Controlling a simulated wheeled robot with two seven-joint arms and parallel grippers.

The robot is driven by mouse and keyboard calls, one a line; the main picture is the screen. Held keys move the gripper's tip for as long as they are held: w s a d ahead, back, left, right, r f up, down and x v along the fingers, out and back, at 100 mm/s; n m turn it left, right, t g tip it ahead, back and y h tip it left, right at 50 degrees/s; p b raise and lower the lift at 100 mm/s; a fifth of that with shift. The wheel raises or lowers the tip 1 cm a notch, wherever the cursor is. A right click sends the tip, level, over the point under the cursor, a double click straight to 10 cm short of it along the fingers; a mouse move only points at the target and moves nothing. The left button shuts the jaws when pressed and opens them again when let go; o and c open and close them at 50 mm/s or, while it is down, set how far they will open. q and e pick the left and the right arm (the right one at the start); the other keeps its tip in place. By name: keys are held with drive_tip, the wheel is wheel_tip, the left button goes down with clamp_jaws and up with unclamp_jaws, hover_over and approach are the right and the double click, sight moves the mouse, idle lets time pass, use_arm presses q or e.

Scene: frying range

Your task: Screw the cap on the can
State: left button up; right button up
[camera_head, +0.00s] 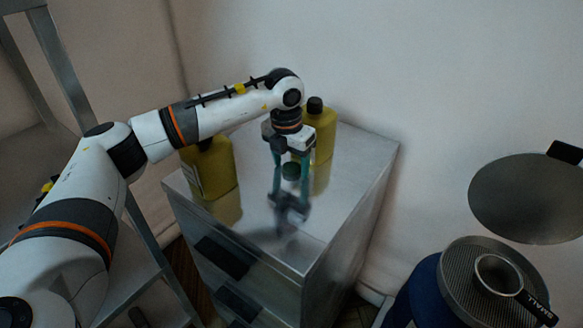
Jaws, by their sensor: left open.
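A yellow-green can (211,172) stands upright to the left of the gripper. My left forearm hides its upper part, so I cannot tell what is on its mouth. A second yellow-green can (323,130), with a black cap (315,104), stands behind and right of the gripper. My right gripper is not in view.
The shiny cabinet top (357,155) mirrors the cans and gripper; its right part is clear. Dark handles (222,257) are on its front. A metal rack stands at left. At lower right are a blue drum (418,295) with a mesh strainer, and a round dark disc (530,198).

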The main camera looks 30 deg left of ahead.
sight(291, 168)
use_arm(q)
drive_tip(key=c, duration=1)
drive_tip(key=shift+c, duration=0.2)
wheel_tip(291, 168, up, 10)
drive_tip(key=shift+b, duration=0.3)
